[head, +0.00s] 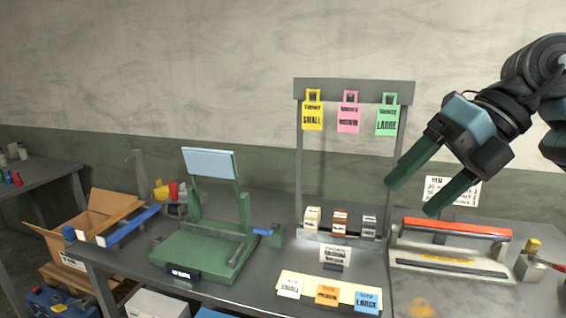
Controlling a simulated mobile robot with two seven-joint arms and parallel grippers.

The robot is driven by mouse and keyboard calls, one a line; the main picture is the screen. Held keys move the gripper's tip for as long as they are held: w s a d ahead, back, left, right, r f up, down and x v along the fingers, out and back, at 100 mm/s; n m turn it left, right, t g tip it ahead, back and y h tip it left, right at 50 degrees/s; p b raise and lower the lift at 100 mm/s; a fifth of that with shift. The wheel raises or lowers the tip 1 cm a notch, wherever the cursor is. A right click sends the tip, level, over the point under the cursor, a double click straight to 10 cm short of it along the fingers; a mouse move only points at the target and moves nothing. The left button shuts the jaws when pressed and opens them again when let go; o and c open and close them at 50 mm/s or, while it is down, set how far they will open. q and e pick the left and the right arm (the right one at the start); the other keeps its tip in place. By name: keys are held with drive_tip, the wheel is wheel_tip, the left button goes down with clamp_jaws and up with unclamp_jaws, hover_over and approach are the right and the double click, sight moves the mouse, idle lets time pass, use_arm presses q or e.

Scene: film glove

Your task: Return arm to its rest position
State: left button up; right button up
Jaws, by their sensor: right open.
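My right gripper (419,185) is at the upper right, with two green fingers spread apart and nothing between them. It hangs in the air in front of the wall, above the red-topped sealer-like device (455,233) on the bench. Its arm comes in from the right edge of the head view. My left gripper does not show.
A grey bench (228,302) holds a green stand with a light panel (205,255) and a grey rack (355,88) with yellow, pink and green tags. Cards lie on a cream strip (300,276) at the front. An open cardboard box (110,207) stands left.

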drive_tip(key=a+f+m+g+y, duration=0.2)
drive_tip(key=a+f+g+y, duration=0.2)
drive_tip(key=a+f+y, duration=0.75)
drive_tip(key=w+d+f+m+t+h, duration=0.2)
drive_tip(key=w+f+m+t, duration=0.1)
drive_tip(key=f+m+t, duration=0.65)
drive_tip(key=w+d+f+m+t+h, duration=0.15)
drive_tip(key=f+m+t, duration=0.45)
drive_tip(key=m+t, duration=0.6)
drive_tip(key=s+d+f+m+g+h, duration=0.2)
drive_tip(key=s+d+f+m+h, duration=0.15)
drive_tip(key=f, duration=0.55)
drive_tip(key=s+d+f+m+g+h, duration=0.1)
drive_tip(key=s+d+f+m+h, duration=0.1)
drive_tip(key=s+f+m+h, duration=0.45)
drive_tip(key=s+d+f+m+g+h, duration=0.2)
drive_tip(key=s+f, duration=0.1)
drive_tip(key=f, duration=0.8)
drive_tip(key=s+d+f+m+g+h, duration=0.1)
drive_tip(key=s+d+f+g, duration=0.1)
drive_tip(key=s+f, duration=0.5)
drive_tip(key=s+g, duration=0.1)
drive_tip(key=s, duration=0.2)
drive_tip(key=shift+g+h, duration=0.35)
drive_tip(key=shift+h, duration=0.05)
